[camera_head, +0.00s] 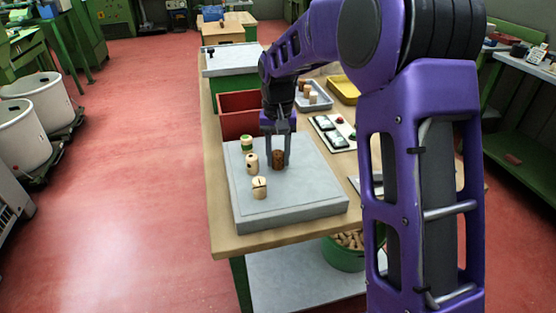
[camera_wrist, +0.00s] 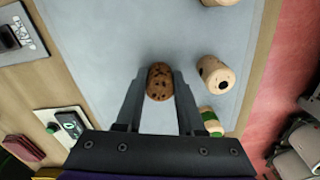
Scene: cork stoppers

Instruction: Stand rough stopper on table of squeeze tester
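The rough stopper (camera_head: 278,160) is a dark brown, pitted cork near the middle of the grey slab. It also shows in the wrist view (camera_wrist: 159,82). My gripper (camera_head: 278,163) points down with one finger on each side of it. In the wrist view the rough stopper fills the gap between my fingertips (camera_wrist: 159,76), so they look shut on it. It is upright at the slab's surface; whether it touches the slab is hard to tell. I cannot clearly make out the squeeze tester; a device (camera_head: 370,184) at the right is mostly hidden behind my arm.
Left of the rough stopper on the grey slab (camera_head: 290,208) stand a green-banded stopper (camera_head: 246,143), a stopper with a dark hole (camera_head: 252,163) and a stopper with a dark line (camera_head: 260,188). Behind are a red bin (camera_head: 240,112) and a button panel (camera_head: 333,133). The slab's front is clear.

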